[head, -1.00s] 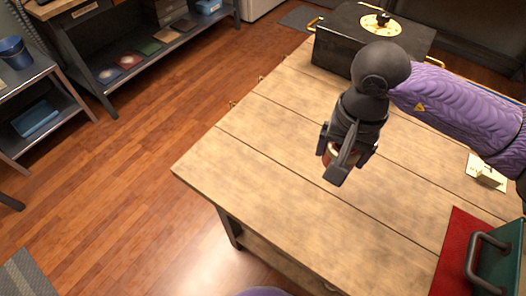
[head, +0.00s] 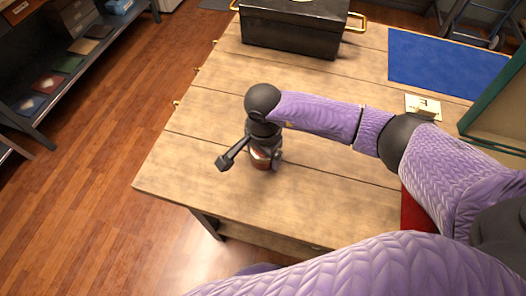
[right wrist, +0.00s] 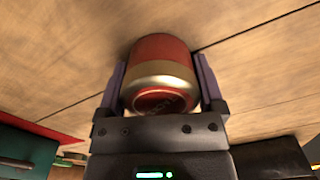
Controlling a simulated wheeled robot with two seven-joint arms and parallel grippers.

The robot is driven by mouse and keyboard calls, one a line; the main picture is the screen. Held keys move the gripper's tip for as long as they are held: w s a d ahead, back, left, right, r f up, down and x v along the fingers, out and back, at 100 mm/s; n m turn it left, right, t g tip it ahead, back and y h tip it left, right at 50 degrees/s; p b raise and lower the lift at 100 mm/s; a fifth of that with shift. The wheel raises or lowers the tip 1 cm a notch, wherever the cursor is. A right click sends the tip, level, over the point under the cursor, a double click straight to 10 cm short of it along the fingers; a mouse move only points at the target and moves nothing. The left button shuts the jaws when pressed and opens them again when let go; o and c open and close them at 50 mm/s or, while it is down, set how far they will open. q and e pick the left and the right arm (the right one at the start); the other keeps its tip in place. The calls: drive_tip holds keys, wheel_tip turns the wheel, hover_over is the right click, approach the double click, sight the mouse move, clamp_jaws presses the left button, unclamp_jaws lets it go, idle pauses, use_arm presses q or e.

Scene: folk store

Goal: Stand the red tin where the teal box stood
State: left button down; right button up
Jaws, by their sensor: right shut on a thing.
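The red tin (head: 261,160) is between the fingers of my right gripper (head: 258,152), over the left part of the wooden table. In the right wrist view the tin (right wrist: 162,72) shows red sides, a gold-coloured band and a red end, with a finger on each side. I cannot tell whether it touches the table. A teal box (right wrist: 24,146) shows at the left edge of the right wrist view. A teal-edged thing with a tan inside (head: 497,108) shows at the right of the head view. My left gripper is not in view.
The wooden table (head: 215,115) is largely clear around the tin. A black chest with gold handles (head: 292,32) stands at the back. A blue mat (head: 440,62) and a small cream card stand (head: 422,106) lie to the right. A red mat (head: 412,212) is partly hidden by my arm.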

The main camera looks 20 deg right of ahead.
drive_tip(key=shift+f, duration=0.15)
drive_tip(key=o, duration=1)
drive_tip(key=shift+o, duration=0.2)
wheel_tip(320, 180, up, 12)
drive_tip(key=p, duration=0.3)
drive_tip(key=shift+f, duration=0.1)
drive_tip(key=shift+r, duration=0.35)
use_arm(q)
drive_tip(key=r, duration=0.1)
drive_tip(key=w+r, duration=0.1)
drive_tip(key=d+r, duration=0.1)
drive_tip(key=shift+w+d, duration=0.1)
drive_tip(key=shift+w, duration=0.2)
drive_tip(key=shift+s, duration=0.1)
